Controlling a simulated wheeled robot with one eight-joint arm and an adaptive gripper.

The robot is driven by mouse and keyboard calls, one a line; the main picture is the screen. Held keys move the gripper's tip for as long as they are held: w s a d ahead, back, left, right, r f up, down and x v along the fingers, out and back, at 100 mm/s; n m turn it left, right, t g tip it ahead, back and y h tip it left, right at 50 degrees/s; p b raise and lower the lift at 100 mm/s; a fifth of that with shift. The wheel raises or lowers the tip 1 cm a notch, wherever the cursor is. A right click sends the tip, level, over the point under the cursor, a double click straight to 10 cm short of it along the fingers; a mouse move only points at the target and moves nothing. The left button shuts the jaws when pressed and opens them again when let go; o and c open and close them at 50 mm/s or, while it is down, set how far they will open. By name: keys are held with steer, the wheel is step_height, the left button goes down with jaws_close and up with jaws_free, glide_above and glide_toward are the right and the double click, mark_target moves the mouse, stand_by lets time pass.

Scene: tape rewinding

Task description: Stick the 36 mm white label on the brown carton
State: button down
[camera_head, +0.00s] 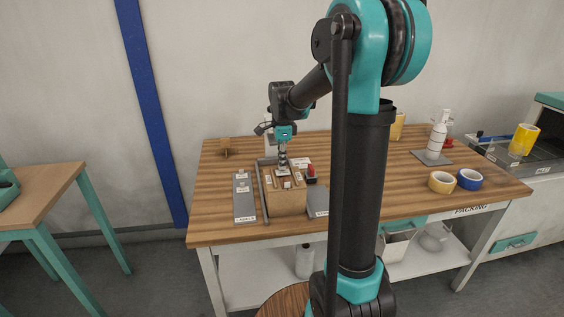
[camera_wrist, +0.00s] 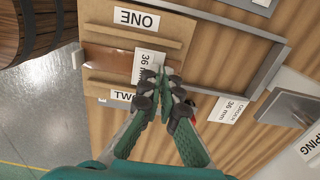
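The brown carton (camera_head: 287,202) stands on the packing table, and its top fills the upper left of the wrist view (camera_wrist: 110,50). A white label marked 36 mm (camera_wrist: 147,66) is at the right end of the shiny brown strip between two raised bars on the carton top. My gripper (camera_wrist: 166,76) points down over this end, its fingers close together on the label's near edge. The fingertips partly hide that edge. I cannot tell whether the label lies flat against the carton. In the head view my gripper (camera_head: 283,172) is right above the carton.
A metal frame (camera_wrist: 262,78) runs beside the carton. An order card marked 36 mm (camera_wrist: 228,108) lies to the right. A grey label board (camera_head: 243,197) lies left of the carton.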

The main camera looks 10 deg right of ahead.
steer(key=shift+f, duration=0.1)
steer(key=c, duration=1.4)
jaws_free()
steer(key=shift+r, duration=3.55)
steer(key=shift+s, duration=0.1)
